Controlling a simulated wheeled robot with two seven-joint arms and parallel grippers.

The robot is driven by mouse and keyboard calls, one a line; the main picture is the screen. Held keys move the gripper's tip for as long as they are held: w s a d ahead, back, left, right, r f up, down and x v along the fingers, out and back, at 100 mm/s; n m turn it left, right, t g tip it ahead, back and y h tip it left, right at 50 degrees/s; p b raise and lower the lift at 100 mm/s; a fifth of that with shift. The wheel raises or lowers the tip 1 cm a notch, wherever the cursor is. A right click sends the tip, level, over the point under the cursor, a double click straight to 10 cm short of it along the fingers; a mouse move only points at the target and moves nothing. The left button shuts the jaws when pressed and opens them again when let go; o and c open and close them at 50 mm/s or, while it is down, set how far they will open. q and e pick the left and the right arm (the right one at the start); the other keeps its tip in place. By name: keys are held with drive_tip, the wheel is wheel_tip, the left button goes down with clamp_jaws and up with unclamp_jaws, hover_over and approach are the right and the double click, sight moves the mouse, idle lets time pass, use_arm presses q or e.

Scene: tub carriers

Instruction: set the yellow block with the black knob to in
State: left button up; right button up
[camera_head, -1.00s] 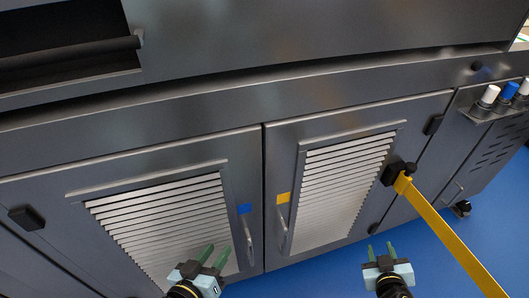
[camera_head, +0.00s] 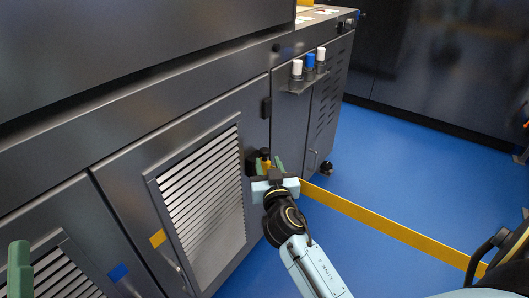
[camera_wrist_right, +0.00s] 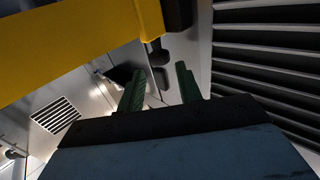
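A small yellow block with a black knob (camera_head: 265,160) shows at the door's right edge in the head view, partly hidden by my right gripper (camera_head: 267,170). In the right wrist view, a black knob (camera_wrist_right: 158,52) hangs by the end of a large yellow bar (camera_wrist_right: 75,42). My right gripper shows there too (camera_wrist_right: 160,88), its green fingers apart with nothing seen between them. It is close beneath the bar; contact cannot be told. Of my left gripper (camera_head: 20,268), only a green finger shows at the lower left.
The yellow bar (camera_head: 385,225) runs right over the blue floor (camera_head: 400,160). The grey cabinet has a louvred door (camera_head: 205,195). A bracket with white and blue capped cylinders (camera_head: 310,68) is above right. Floor right of the cabinet is open beyond the bar.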

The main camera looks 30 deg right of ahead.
sight(265, 155)
drive_tip(key=x, duration=0.4)
drive_tip(key=shift+w+d+b, duration=0.15)
drive_tip(key=shift+w+b, duration=0.2)
drive_tip(key=shift+x, duration=0.75)
use_arm(q)
drive_tip(key=shift+s+a+r+t, duration=0.15)
drive_tip(key=shift+s+r+t, duration=0.35)
drive_tip(key=shift+t, duration=0.3)
use_arm(e)
clamp_jaws()
